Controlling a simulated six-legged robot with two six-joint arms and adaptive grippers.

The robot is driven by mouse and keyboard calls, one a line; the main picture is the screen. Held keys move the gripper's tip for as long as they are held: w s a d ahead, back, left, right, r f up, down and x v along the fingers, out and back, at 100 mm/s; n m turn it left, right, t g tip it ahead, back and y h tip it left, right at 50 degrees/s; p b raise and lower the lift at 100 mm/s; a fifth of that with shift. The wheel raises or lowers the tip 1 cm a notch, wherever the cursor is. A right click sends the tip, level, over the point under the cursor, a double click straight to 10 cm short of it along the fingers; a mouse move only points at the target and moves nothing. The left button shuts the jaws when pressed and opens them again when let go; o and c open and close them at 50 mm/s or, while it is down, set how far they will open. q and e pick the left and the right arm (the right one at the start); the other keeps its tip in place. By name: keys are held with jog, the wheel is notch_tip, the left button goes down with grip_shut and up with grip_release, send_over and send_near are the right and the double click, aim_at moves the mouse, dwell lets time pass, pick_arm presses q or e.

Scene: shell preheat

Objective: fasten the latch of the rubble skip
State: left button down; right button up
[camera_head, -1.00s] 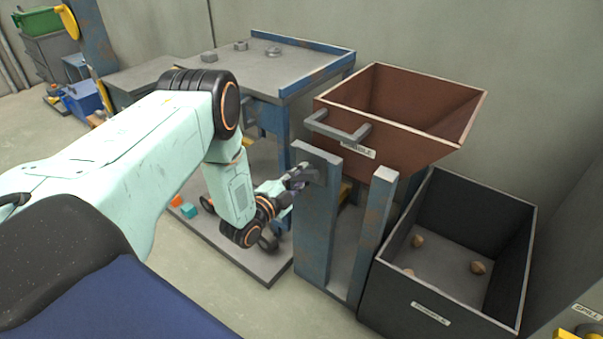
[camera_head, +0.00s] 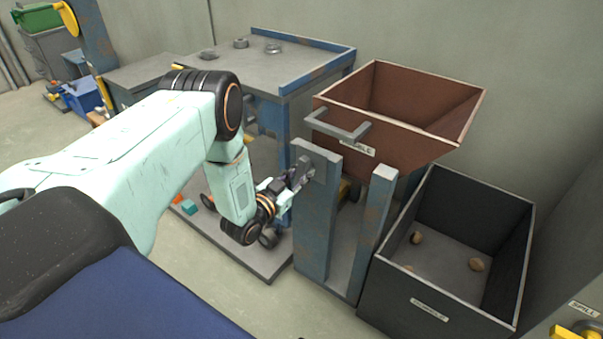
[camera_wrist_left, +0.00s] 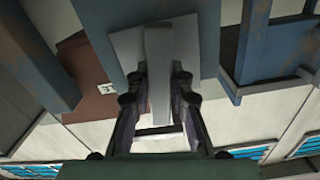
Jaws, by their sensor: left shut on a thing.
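The rubble skip (camera_head: 405,140) is a rust-brown open bin with a grey bar handle on its front, held up between blue posts (camera_head: 314,225). The latch is a grey plate and lever on the near post's upper face; the lever (camera_wrist_left: 158,65) shows in the left wrist view, in front of its plate (camera_wrist_left: 128,48). My left gripper (camera_head: 300,177) is at the latch, below the skip handle (camera_head: 337,127). In the left wrist view its fingers (camera_wrist_left: 160,105) are shut around the lever. The fingers partly hide the latch in the head view. My right gripper is not in view.
A dark open bin (camera_head: 430,285) with a few brown lumps stands to the right of the posts. A grey-topped bench (camera_head: 265,65) stands behind my left arm. A low grey platform (camera_head: 245,258) with small coloured blocks lies below the arm.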

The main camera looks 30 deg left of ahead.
pick_arm(q)
jog(key=shift+n, duration=1.1)
jog(key=c, duration=1.2)
grip_release()
jog(key=s, duration=1.2)
jog(key=shift+a, duration=0.45)
